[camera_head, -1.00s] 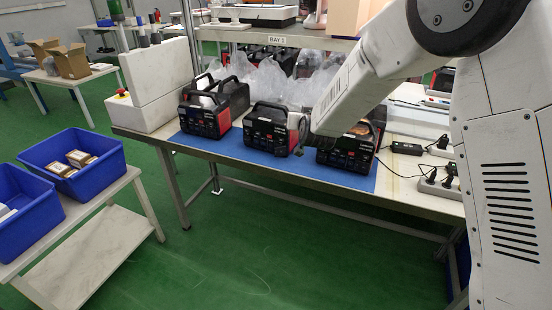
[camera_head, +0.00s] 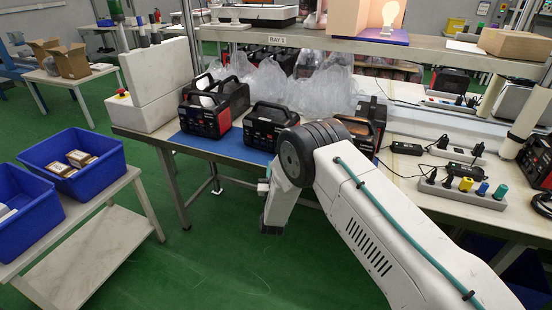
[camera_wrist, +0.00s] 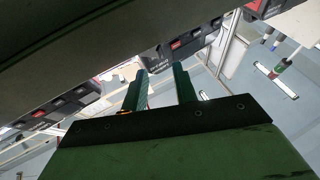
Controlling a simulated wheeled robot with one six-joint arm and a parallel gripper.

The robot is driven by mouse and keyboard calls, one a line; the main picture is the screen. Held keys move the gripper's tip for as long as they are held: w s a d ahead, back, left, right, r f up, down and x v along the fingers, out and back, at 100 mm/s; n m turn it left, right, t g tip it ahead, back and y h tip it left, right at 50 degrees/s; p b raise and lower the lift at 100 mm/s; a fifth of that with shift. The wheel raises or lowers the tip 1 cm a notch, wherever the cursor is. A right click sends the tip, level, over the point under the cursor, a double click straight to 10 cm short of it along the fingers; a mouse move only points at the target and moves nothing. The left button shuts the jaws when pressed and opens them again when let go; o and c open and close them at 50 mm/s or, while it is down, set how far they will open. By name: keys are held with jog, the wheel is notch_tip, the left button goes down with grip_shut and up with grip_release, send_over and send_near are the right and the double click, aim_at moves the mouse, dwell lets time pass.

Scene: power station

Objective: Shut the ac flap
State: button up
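My arm hides the front of the right one and part of the middle one. I cannot make out the ac flap in either view. The wrist view shows parts of power station fronts (camera_wrist: 190,40) at a steep tilt, beyond the fingers. My gripper (camera_wrist: 161,72) has its two green fingers apart, with nothing between them. In the head view my wrist hangs in front of the bench edge.
Clear plastic bags (camera_head: 285,85) lie behind the power stations. A power strip (camera_head: 460,192) with coloured plugs is on the right of the bench. A shelf (camera_head: 330,42) runs above. Blue bins (camera_head: 70,165) sit on a side table at left. Green floor (camera_head: 215,265) is open in front.

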jog(key=shift+x, duration=2.35)
grip_shut()
jog(key=shift+w+a+m+h, duration=0.2)
jog(key=shift+m+h, duration=0.25)
jog(key=shift+h, duration=0.45)
jog(key=shift+w+a+m+h, duration=0.15)
jog(key=shift+a+m+h, duration=0.25)
jog(key=shift+h, duration=0.5)
jog(key=m+g+h, duration=0.1)
jog(key=h, duration=0.1)
jog(key=w+m+g+h, duration=0.1)
jog(key=m+h, duration=0.1)
jog(key=h, duration=0.1)
jog(key=shift+w+a+h, duration=0.1)
jog(key=shift+a+h, duration=0.1)
jog(key=shift+h, duration=0.1)
grip_release()
